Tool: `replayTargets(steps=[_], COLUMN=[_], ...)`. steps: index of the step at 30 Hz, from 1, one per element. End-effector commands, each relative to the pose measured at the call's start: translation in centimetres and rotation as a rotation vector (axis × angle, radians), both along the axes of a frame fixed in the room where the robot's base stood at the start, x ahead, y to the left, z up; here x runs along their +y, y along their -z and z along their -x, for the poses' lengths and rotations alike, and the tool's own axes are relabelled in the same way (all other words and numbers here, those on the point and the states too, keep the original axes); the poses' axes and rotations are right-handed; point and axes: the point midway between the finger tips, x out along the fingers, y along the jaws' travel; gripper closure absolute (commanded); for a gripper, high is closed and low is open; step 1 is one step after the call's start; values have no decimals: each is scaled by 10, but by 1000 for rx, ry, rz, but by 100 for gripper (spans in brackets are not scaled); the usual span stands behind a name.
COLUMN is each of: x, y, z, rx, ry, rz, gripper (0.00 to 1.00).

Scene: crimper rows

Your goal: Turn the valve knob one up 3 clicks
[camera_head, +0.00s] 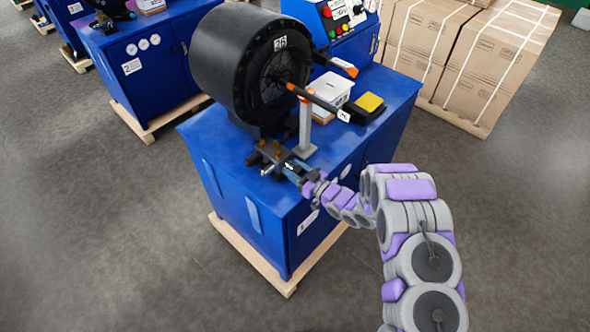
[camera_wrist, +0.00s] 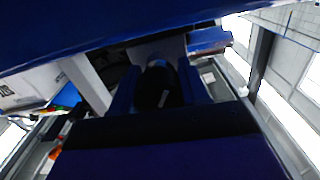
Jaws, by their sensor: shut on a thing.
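A blue crimping machine (camera_head: 240,212) carries a big black drum marked 26. A dark valve block (camera_head: 266,157) with brass fittings sits at the front edge of its top, below the drum. My gripper (camera_head: 293,171) reaches this block from the right. In the wrist view my gripper (camera_wrist: 158,92) has its two blue fingers on either side of a dark round valve knob (camera_wrist: 155,78) and is shut on it. A short white mark shows on the knob, tilted from upright. The head view is too small to show the knob clearly between the fingers.
A grey post (camera_head: 305,125) stands just behind my gripper, with a black and orange bar (camera_head: 318,99) above it. A white box (camera_head: 331,92) and a yellow-topped pedal (camera_head: 369,104) lie to the right. Stacked cartons (camera_head: 465,55) stand at the back right. The floor in front is clear.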

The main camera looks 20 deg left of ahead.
Motion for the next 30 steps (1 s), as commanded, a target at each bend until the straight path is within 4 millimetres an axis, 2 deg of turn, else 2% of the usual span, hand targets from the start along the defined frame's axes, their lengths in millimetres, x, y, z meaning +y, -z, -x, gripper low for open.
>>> replayTargets(steps=[8, 14, 30], x=[-3, -5, -8], y=[-2, -3, -2], z=[0, 0, -4], rx=[37, 137, 595], ry=[2, 3, 7], rz=[-16, -57, -249], gripper=[86, 86, 86])
